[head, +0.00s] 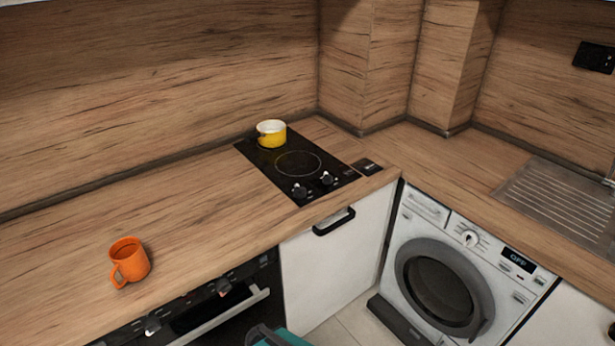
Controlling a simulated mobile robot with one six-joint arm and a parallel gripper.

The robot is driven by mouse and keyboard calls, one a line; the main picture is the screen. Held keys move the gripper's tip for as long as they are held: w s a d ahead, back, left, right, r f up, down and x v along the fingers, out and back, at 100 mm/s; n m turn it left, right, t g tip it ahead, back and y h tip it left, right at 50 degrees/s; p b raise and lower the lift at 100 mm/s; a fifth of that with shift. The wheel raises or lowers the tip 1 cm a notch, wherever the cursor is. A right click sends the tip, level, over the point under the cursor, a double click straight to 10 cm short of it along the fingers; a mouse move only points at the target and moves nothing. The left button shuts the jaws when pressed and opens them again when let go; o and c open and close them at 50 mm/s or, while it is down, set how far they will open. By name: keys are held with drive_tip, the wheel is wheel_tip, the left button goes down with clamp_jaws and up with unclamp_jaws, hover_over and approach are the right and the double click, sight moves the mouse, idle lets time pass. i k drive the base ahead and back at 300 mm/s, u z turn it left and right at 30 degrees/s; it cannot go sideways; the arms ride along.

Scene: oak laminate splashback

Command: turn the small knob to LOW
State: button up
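The black cooktop (262,165) is set into the wood counter and has two dark knobs at its front edge. The left cooktop knob (299,191) and the right cooktop knob (326,178) look alike in size. Their markings are too small to read, so I cannot tell which one is the small knob or where LOW is. A bare ring marks the front burner (299,164). A yellow pot (271,134) stands at the back of the cooktop. My gripper is not recognisable in the head view.
An orange mug (130,262) stands on the counter at left. Below it, the oven has a left knob (152,325) and a right knob (223,288). The washing machine (470,268) has a white dial and reads OFF. A sink (563,205) is at right.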

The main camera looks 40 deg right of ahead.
sight(328, 179)
drive_tip(key=u, duration=0.4)
drive_tip(key=k, duration=1.5)
drive_tip(key=z, duration=1.05)
drive_tip(key=i, duration=1)
drive_tip(key=u, duration=0.15)
